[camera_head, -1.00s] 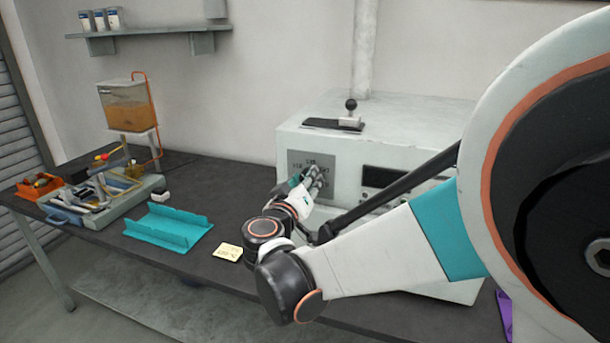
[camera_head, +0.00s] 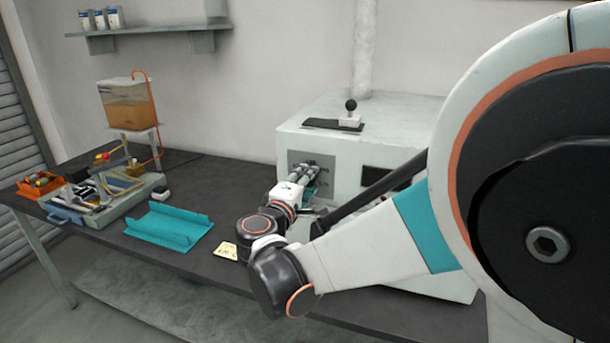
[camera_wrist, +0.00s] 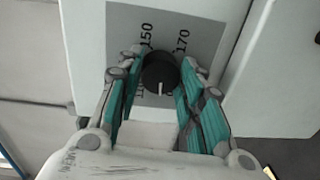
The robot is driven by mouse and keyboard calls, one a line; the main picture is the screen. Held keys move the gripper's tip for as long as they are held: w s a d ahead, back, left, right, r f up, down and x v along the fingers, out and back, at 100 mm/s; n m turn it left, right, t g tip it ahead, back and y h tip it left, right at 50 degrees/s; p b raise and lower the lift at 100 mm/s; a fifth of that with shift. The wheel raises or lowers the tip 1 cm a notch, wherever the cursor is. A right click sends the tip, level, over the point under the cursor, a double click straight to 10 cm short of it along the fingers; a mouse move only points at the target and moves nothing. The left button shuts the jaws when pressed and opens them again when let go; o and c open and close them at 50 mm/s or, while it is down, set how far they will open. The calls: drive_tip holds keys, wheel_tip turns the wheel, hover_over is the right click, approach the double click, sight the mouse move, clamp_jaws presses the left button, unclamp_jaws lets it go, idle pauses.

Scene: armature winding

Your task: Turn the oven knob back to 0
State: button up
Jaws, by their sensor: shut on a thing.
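The oven (camera_head: 430,115) is a white box on the bench. Its grey dial plate (camera_head: 297,157) is partly hidden behind my gripper (camera_head: 312,173) in the head view. In the wrist view the black round knob (camera_wrist: 159,74) sits on this plate, between the teal and grey fingers of my gripper (camera_wrist: 161,68), which is shut on it. The knob's white mark points down in that picture. The numbers 150 and 170 show above the knob. Another number at its lower left is mostly covered, and no 0 is visible.
A black-knobbed lever (camera_head: 350,115) stands on the oven top. A teal tray (camera_head: 165,228) and a yellow note (camera_head: 224,251) lie on the bench left of my arm. A toolbox (camera_head: 110,203), an orange bin (camera_head: 40,184) and a liquid tank (camera_head: 130,105) stand farther left.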

drive_tip(key=shift+a+n+h, duration=0.1)
drive_tip(key=shift+n+h, duration=0.2)
drive_tip(key=shift+n, duration=1.8)
drive_tip(key=o, duration=1.1)
drive_tip(key=shift+c, duration=0.2)
